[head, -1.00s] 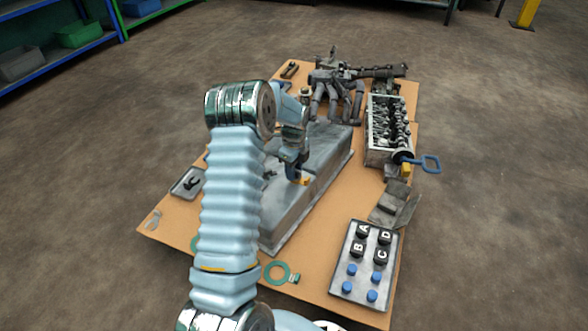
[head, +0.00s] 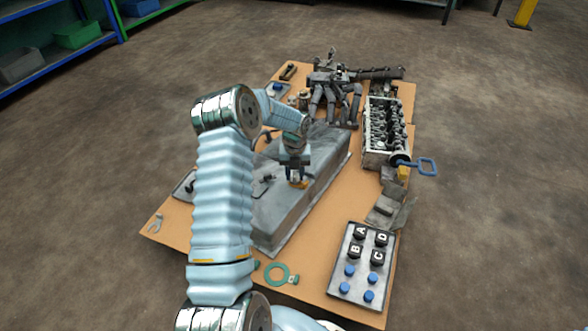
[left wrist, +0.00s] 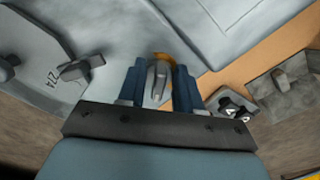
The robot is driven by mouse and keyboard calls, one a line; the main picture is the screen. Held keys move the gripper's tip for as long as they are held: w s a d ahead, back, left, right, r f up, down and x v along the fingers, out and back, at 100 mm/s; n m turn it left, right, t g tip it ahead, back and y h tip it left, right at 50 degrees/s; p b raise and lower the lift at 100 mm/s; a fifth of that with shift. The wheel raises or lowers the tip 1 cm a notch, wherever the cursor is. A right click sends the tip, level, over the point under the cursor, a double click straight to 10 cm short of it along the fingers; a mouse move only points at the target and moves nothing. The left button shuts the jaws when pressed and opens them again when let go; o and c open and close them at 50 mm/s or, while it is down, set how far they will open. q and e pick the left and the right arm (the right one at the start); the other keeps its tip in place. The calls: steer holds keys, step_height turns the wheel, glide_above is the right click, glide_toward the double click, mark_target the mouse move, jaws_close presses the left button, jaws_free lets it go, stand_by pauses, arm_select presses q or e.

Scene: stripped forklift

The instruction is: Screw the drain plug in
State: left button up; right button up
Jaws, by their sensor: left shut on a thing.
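My left gripper (head: 296,178) points down over the long grey metal oil pan (head: 270,222), close to its top. It is shut on a small grey piece with an orange part (left wrist: 160,85), which looks like the drain plug. In the left wrist view the piece sits between the two blue fingers (left wrist: 160,92). Whether it touches the pan or sits in a hole is hidden. A separate grey fitting (head: 263,186) rests on the pan left of the gripper; it also shows in the left wrist view (left wrist: 80,68). My right gripper is out of view.
A tray with lettered black blocks and blue pegs (head: 360,262) lies at the near right. An engine head (head: 385,135) with a blue-handled tool (head: 427,166) stands at the right. Dark manifold parts (head: 335,80) lie at the back. A green ring (head: 277,274) lies at the front.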

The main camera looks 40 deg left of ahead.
arm_select(q)
steer(key=shift+m, duration=0.7)
steer(key=m+p, duration=0.3)
steer(key=m, duration=0.1)
steer(key=shift+d+r+m+p, duration=0.15)
steer(key=shift+r+m+p, duration=0.05)
steer(key=shift+m+p, duration=0.15)
steer(key=shift+f, duration=0.1)
steer(key=shift+w+f, duration=0.1)
steer(key=shift+f, duration=0.05)
steer(key=o, duration=0.9)
